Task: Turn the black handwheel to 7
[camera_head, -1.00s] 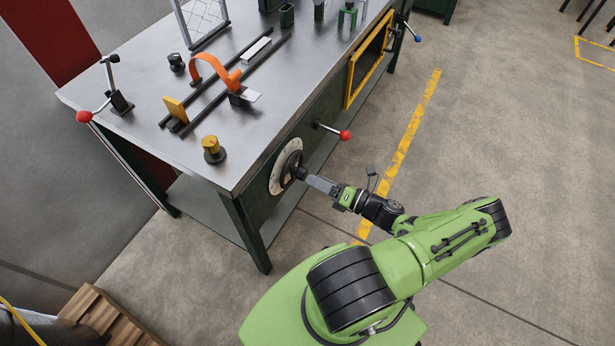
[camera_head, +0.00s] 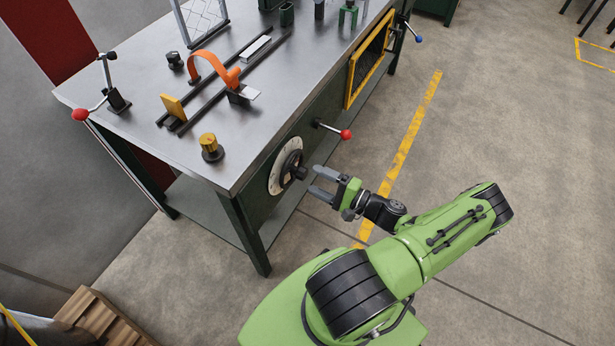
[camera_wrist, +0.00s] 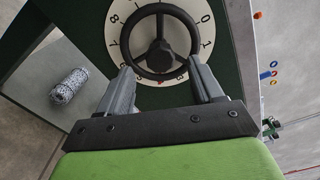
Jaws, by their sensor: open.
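The black handwheel (camera_head: 291,168) sits on a round white dial (camera_head: 275,181) on the end face of the green workbench. In the wrist view the handwheel (camera_wrist: 160,47) shows a round rim with three spokes and a hub. Digits ring it on the dial (camera_wrist: 116,32): 8 and 7 show at the left, 0 and 1 at the right. Lower digits are partly hidden by my fingers, and I cannot tell which digit the wheel is set to. My gripper (camera_head: 315,180) is open and empty, a short way out from the wheel, its fingers pointing at it.
A red-knobbed lever (camera_head: 345,134) sticks out of the bench right of the wheel. The bench top (camera_head: 265,105) carries rails, an orange arch (camera_head: 209,61) and a brass knob (camera_head: 211,148). The floor right of the bench is clear, with a yellow line (camera_head: 408,135).

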